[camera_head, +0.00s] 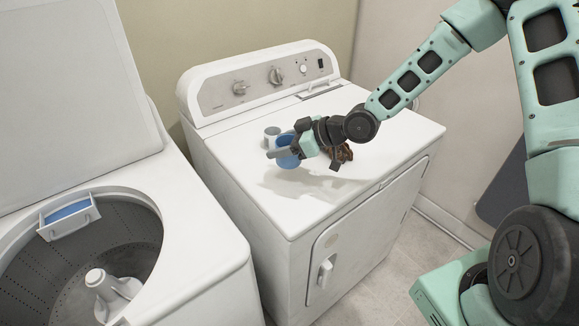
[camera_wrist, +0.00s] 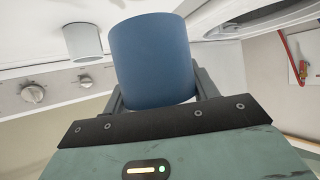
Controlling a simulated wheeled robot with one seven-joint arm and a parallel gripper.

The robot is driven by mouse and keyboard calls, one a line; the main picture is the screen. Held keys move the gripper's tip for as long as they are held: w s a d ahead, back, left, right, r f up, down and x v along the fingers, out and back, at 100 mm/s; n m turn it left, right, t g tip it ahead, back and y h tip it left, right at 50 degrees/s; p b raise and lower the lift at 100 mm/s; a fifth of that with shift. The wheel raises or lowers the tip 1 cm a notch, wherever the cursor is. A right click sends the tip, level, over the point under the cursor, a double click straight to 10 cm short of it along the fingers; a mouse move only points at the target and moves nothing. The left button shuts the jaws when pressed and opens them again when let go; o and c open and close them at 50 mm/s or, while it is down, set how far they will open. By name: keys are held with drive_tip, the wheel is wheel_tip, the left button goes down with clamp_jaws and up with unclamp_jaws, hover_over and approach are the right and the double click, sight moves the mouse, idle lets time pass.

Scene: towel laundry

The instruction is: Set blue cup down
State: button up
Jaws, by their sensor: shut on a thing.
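The blue cup (camera_head: 287,152) is held by my gripper (camera_head: 285,150) over the top of the white dryer (camera_head: 262,208), towards its left side. The gripper partly hides the cup in the head view. In the wrist view the blue cup (camera_wrist: 151,62) sits between the two fingers of my gripper (camera_wrist: 157,92), which is shut on it. A shadow lies on the dryer top below and around the cup. I cannot tell whether the cup's base touches the surface.
A small pale cup (camera_head: 271,135) stands just behind the blue cup. A brown object (camera_head: 342,153) lies on the dryer top, partly hidden by my arm. The open washer (camera_head: 205,240) is at left, with a blue-filled drawer (camera_head: 69,212). The dryer's front top is clear.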

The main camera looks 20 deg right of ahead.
drive_tip(key=shift+f+p, duration=0.5)
drive_tip(key=shift+f, duration=2.75)
drive_tip(key=shift+f, duration=0.2)
drive_tip(key=o, duration=1)
drive_tip(key=shift+c, duration=0.2)
drive_tip(key=shift+r, duration=0.15)
